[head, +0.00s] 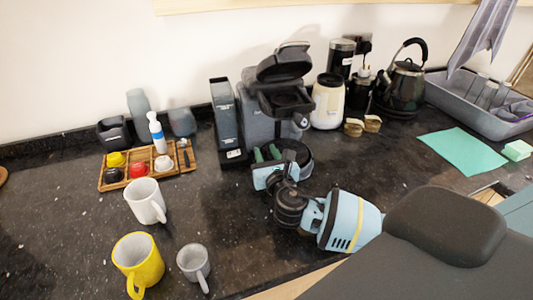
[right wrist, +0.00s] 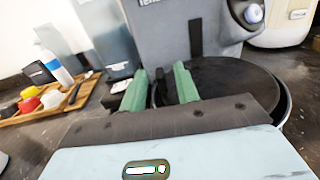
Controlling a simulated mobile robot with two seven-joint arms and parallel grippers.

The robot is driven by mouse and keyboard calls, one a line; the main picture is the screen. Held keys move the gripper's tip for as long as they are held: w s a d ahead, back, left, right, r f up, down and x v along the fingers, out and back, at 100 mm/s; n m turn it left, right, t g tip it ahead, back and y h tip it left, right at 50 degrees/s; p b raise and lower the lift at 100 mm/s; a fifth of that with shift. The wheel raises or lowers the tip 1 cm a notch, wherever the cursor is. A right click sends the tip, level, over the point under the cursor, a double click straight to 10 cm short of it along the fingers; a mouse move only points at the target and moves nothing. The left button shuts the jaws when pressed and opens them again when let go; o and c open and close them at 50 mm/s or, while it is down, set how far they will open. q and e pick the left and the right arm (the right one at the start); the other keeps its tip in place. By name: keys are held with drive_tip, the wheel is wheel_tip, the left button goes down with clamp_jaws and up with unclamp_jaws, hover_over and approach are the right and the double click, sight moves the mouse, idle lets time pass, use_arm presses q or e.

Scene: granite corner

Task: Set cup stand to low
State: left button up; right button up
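The dark coffee machine (head: 281,88) stands against the wall with its lid raised. Its cup stand (head: 304,156) is a round black plate low at the machine's front. In the right wrist view the stand (right wrist: 232,82) fills the middle right. My right gripper (head: 265,154) is at the left side of the stand. In the right wrist view its two green fingers (right wrist: 161,88) are apart, and the stand's left edge shows between them. I cannot tell whether a finger touches the stand. My left gripper is not in view.
A wooden tray (head: 128,182) with capsules and a bottle is on the left. White, yellow and grey mugs stand at the front left. A cream canister (head: 327,102) and a kettle (head: 405,82) are to the right, with a grey basin (head: 455,96) beyond.

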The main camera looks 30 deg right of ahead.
drive_tip(key=shift+v, duration=3.9)
